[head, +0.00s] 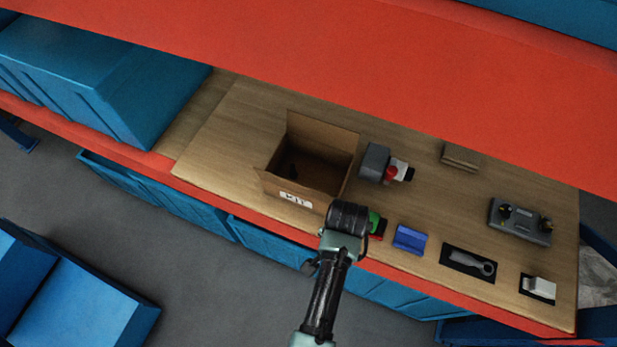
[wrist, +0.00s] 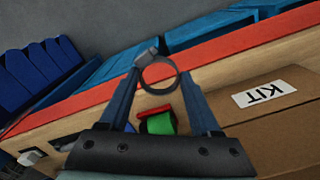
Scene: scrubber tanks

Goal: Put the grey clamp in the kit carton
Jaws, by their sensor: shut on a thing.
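The grey clamp (wrist: 177,81) is a thin ring with a small block on its band. In the wrist view it sits between the fingertips of my gripper (wrist: 160,76), which is shut on it. In the head view my wrist hides the clamp and the fingers. The kit carton (head: 279,184) is an open brown box on the wooden bench, with a white KIT label on its near side. Its inside is partly in shadow, with a dark shape I cannot identify. My wrist is just right of the carton's near corner. The carton wall (wrist: 275,125) shows at the right in the wrist view.
A red and green piece (head: 376,226) lies beside my wrist, then a blue block (head: 410,239). Further right are a grey wrench (head: 470,260), a white block (head: 541,287) and a grey control box (head: 520,221). A grey, red and white item (head: 375,162) stands right of the carton. Red shelf beam (head: 400,75) overhead.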

